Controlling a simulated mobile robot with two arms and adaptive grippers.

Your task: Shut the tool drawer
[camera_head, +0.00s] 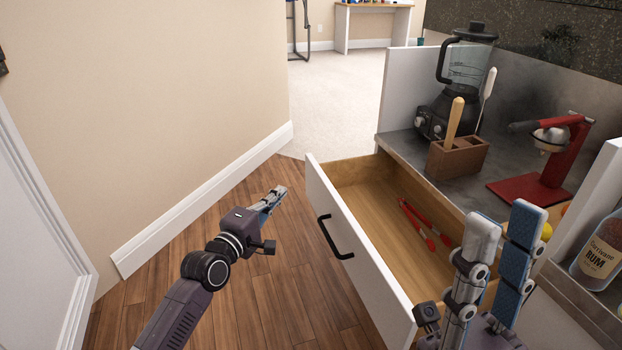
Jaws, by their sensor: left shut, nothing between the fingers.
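The tool drawer (352,262) is pulled out from the counter, with a white front, a black bar handle (335,238) and a wooden inside. Red-handled tongs (424,222) lie in it. My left gripper (279,192) is shut and empty, over the wood floor to the left of the drawer front, apart from the handle. My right gripper (506,222) is at the lower right, in front of the drawer's near right part, pointing up. Its two fingers stand apart with nothing seen between them. It hides part of the drawer's inside.
On the counter (400,146) stand a blender (462,85), a wooden holder (455,160) with a wooden handle, and a red press (560,160). A rum bottle (600,255) stands on a shelf at right. Floor (255,300) left of the drawer is clear up to the wall.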

